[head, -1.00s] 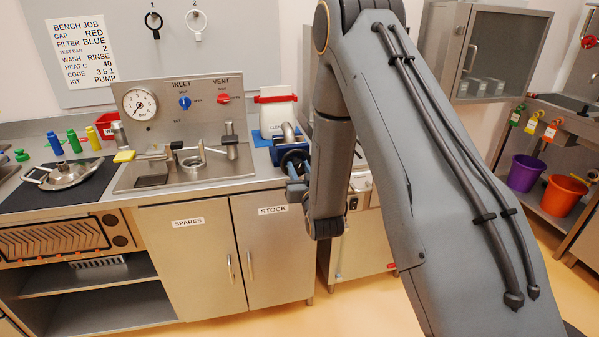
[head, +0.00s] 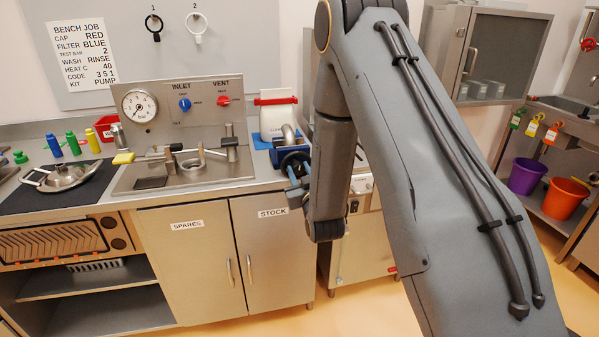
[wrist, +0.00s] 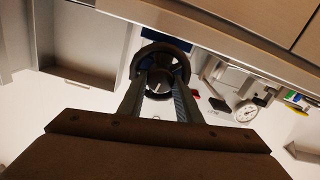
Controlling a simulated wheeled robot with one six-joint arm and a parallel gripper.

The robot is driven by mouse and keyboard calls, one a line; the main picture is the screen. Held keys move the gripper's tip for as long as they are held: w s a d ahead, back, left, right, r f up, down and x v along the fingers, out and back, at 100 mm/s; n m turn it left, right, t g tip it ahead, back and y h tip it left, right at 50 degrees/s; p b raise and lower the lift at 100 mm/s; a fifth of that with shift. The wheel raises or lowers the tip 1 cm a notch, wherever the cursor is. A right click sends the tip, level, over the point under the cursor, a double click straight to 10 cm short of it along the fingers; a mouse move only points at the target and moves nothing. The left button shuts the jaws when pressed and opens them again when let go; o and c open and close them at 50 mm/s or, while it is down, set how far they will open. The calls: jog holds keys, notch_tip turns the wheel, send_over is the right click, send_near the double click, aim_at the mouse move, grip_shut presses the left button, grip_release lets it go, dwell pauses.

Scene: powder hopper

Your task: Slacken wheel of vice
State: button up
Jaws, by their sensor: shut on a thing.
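The blue vice (head: 277,156) stands at the right front edge of the steel bench, partly hidden behind my arm. Its dark round wheel (head: 293,158) faces out over the bench edge. In the wrist view the wheel (wrist: 181,62) shows as a dark ring with a hub. My gripper (wrist: 160,80) is shut on the wheel, with one finger on each side of the hub. In the head view my gripper (head: 294,172) is small and partly covered by my own arm. I cannot tell how far the wheel is turned.
A white container with a red clip (head: 277,112) stands behind the vice. The gauge panel (head: 170,105) and its fittings are to the left. Cupboard doors (head: 262,250) lie below the bench edge. The floor in front is clear.

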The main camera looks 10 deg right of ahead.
jog(key=o, duration=1)
jog(key=shift+w+r, duration=0.2)
jog(key=shift+o, duration=0.2)
jog(key=shift+s+f, duration=0.1)
jog(key=shift+s, duration=0.4)
jog(key=s+b, duration=0.1)
jog(key=s, duration=0.6)
jog(key=shift+b, duration=0.35)
jog(key=shift+f, duration=0.15)
